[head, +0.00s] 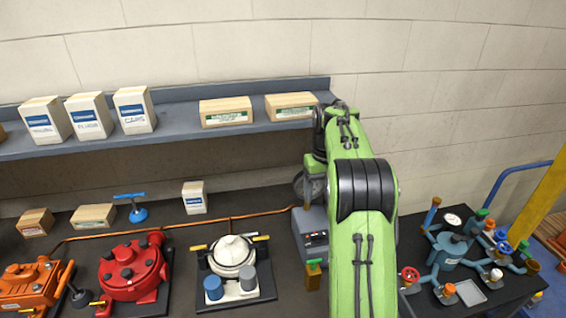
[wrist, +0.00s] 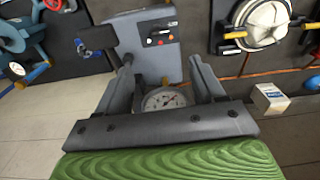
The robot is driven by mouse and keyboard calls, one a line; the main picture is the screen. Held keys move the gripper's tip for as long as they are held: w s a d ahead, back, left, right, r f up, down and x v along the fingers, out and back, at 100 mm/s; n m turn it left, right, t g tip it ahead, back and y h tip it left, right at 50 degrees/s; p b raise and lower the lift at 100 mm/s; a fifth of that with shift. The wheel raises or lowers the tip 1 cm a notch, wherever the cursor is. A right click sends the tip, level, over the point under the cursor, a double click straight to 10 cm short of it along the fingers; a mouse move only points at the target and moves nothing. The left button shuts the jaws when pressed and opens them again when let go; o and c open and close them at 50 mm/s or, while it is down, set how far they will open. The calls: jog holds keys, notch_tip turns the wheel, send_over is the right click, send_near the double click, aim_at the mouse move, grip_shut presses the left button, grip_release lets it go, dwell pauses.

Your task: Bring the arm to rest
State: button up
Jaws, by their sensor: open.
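My green arm reaches up and forward through the middle of the head view, over the bench. In that view my gripper is mostly hidden behind the arm's end. In the wrist view my gripper (wrist: 162,72) has its two grey fingers apart, with nothing between them.
An orange motor (head: 30,285), a red motor (head: 132,268) and a white motor (head: 232,255) stand left of the arm. A blue valve assembly (head: 455,252) is on the right. A shelf (head: 180,137) with several boxes runs along the wall behind. A small box (head: 195,198) stands below it.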

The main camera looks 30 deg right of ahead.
jog(key=s+a+r+n+t, duration=0.1)
jog(key=s+a+r, duration=0.45)
jog(key=a, duration=0.25)
jog(key=s+a+r+t, duration=0.2)
jog(key=s+a+r, duration=0.2)
jog(key=s+a, duration=0.25)
jog(key=s+a+f+n+t, duration=0.1)
jog(key=s+a+f, duration=0.1)
jog(key=s, duration=0.5)
jog(key=s+a+f+t, duration=0.1)
jog(key=s+a+f, duration=0.2)
jog(key=s+a, duration=0.2)
jog(key=s, duration=0.2)
jog(key=shift+s+f+n+t+b, duration=0.2)
jog(key=shift+s+n+t+b, duration=0.1)
jog(key=shift+s+n+b, duration=0.1)
jog(key=shift+a, duration=0.1)
